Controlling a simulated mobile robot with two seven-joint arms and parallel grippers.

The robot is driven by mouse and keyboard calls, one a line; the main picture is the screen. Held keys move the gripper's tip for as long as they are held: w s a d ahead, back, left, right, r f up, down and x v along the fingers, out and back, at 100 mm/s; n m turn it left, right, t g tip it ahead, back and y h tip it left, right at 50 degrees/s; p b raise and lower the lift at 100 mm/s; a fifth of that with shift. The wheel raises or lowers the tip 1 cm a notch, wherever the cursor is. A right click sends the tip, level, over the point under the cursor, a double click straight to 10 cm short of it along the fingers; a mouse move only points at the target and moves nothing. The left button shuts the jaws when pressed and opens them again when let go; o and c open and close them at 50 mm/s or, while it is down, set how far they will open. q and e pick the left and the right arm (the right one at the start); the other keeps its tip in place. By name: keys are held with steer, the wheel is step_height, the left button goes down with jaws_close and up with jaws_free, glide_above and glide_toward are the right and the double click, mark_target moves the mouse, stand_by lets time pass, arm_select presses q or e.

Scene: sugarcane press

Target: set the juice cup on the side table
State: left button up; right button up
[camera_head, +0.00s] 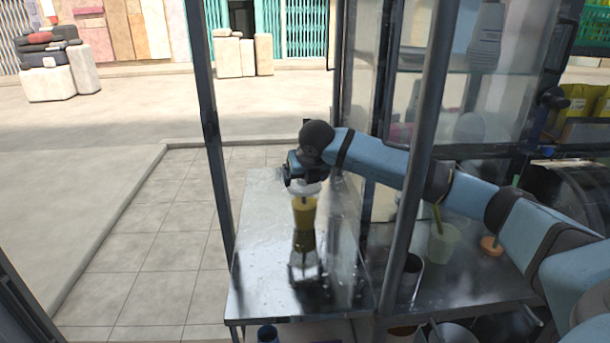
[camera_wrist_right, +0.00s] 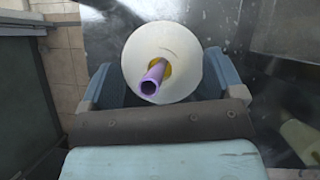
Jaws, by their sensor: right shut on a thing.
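My right gripper (camera_head: 303,182) reaches over the steel side table (camera_head: 260,275) and is shut around the juice cup (camera_head: 304,212). The cup is upright, with a white top and yellow juice. Its mirror image shows in the shiny tabletop just below it. The cup's base is at or very close to the surface; I cannot tell if it touches. In the right wrist view the cup's round white lid (camera_wrist_right: 185,50) with a purple straw (camera_wrist_right: 152,78) sits between the two fingers. My left gripper is not in view.
Window frame posts (camera_head: 212,130) stand left and right of the side table. On the counter to the right are a pale green cup with a straw (camera_head: 441,243), a dark metal container (camera_head: 409,275) and an orange item (camera_head: 490,245). The side table around the cup is clear.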

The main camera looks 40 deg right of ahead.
steer(key=o, duration=1.2)
steer(key=shift+c, duration=0.2)
steer(key=shift+r, duration=0.15)
steer(key=b+v, duration=0.1)
steer(key=v, duration=1.1)
steer(key=shift+a, duration=0.1)
